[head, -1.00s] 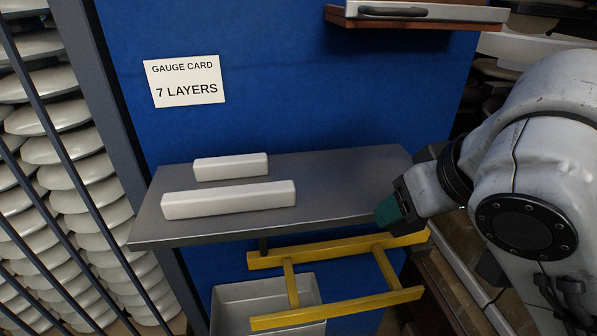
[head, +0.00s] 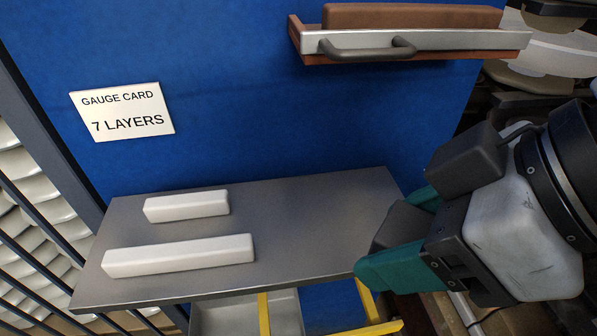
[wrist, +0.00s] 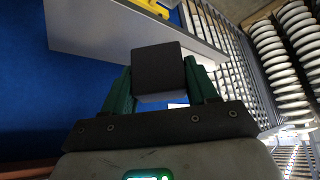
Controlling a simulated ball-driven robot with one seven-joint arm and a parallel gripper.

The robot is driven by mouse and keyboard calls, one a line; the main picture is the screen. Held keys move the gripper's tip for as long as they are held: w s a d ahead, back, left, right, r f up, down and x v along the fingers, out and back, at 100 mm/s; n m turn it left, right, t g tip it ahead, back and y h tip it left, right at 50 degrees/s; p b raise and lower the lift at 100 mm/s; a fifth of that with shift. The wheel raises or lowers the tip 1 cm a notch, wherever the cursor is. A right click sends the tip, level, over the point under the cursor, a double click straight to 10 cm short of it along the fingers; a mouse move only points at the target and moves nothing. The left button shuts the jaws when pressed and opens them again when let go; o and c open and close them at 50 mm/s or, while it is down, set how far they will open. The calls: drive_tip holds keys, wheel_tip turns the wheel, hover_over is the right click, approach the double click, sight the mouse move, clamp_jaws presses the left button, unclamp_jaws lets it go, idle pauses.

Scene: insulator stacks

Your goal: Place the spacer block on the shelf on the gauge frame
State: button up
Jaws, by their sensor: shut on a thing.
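My gripper (head: 392,234) has teal fingers and is shut on a dark grey block (head: 402,226), just off the right end of the grey shelf (head: 290,215). In the wrist view, the block (wrist: 158,72) sits between both fingers. On the shelf lie a short white bar (head: 187,205) and, in front of it, a longer white bar (head: 178,256). The yellow frame (head: 368,300) is below the shelf, mostly hidden by the shelf and my gripper. Whether the held block touches the shelf, I cannot tell.
A blue panel (head: 250,120) with a gauge card (head: 123,111) reading 7 LAYERS stands behind. A brown tray with a handled silver front (head: 430,40) juts out above. A grey bin (head: 225,318) is below. The shelf's right half is bare.

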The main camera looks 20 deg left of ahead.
drive_tip(key=shift+w, duration=0.2)
drive_tip(key=w+f, duration=0.2)
drive_tip(key=w, duration=0.2)
drive_tip(key=w+a+f, duration=0.1)
drive_tip(key=w+f, duration=0.2)
drive_tip(key=w, duration=0.1)
drive_tip(key=w+a+f, duration=0.1)
drive_tip(key=w+f, duration=0.2)
drive_tip(key=w, duration=0.1)
drive_tip(key=shift+w+a+b, duration=0.1)
drive_tip(key=shift+w+b, duration=0.05)
drive_tip(key=shift+b, duration=0.2)
drive_tip(key=shift+w+a+f, duration=0.1)
drive_tip(key=shift+w+f, duration=0.4)
drive_tip(key=shift+f, duration=0.2)
drive_tip(key=shift+w+f, duration=0.2)
drive_tip(key=shift+f, duration=1.5)
drive_tip(key=shift+f, duration=0.2)
drive_tip(key=o, duration=1.2)
